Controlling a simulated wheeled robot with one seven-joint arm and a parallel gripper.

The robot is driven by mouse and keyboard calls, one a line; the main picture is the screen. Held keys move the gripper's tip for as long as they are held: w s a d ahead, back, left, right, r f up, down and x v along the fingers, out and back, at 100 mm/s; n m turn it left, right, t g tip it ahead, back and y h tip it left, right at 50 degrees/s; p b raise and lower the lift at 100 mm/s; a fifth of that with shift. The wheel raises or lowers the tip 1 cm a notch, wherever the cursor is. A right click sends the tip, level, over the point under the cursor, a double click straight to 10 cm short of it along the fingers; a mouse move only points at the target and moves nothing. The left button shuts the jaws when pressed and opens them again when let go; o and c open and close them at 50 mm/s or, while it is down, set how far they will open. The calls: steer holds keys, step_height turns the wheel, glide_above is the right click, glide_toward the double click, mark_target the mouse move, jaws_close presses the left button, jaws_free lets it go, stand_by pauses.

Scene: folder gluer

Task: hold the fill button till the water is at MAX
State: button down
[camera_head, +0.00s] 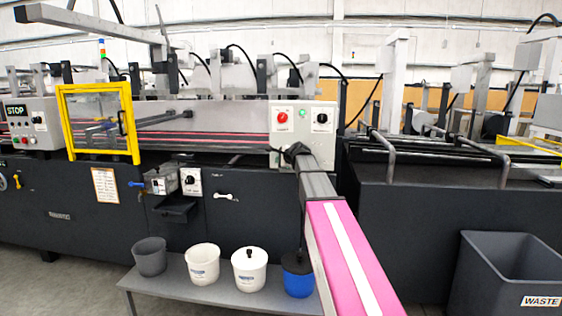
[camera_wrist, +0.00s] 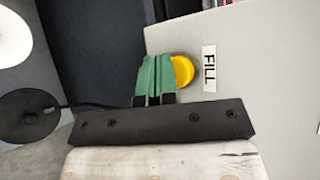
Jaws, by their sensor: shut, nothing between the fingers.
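The yellow fill button (camera_wrist: 184,70) is in the wrist view, on a pale grey panel beside a white label (camera_wrist: 209,68) reading FILL. My gripper (camera_wrist: 154,75) is shut and empty, its green fingertips together. They overlap the button's left side in the picture; I cannot tell whether they touch or press it. In the head view my gripper (camera_head: 291,152) is small and dark at the lower left of a grey control panel (camera_head: 318,147). I cannot make out the fill button there. No water level or MAX mark can be made out in either view.
The control panel carries a red button (camera_head: 283,118), a green button (camera_head: 303,114) and a black knob (camera_head: 322,118). Several pots, including a blue one (camera_head: 298,282), stand on a low grey bench (camera_head: 195,302). A grey waste bin (camera_head: 508,275) stands at right.

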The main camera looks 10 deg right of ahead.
steer(key=shift+w+d, duration=0.2)
steer(key=shift+w, duration=0.3)
stand_by(0.5)
steer(key=shift+s, duration=0.1)
stand_by(2.1)
steer(key=shift+s+a, duration=0.3)
steer(key=shift+s, duration=0.5)
steer(key=s, duration=0.1)
steer(key=s+a, duration=0.1)
steer(key=s, duration=0.2)
steer(key=shift+s+a, duration=0.3)
steer(key=shift+s, duration=0.1)
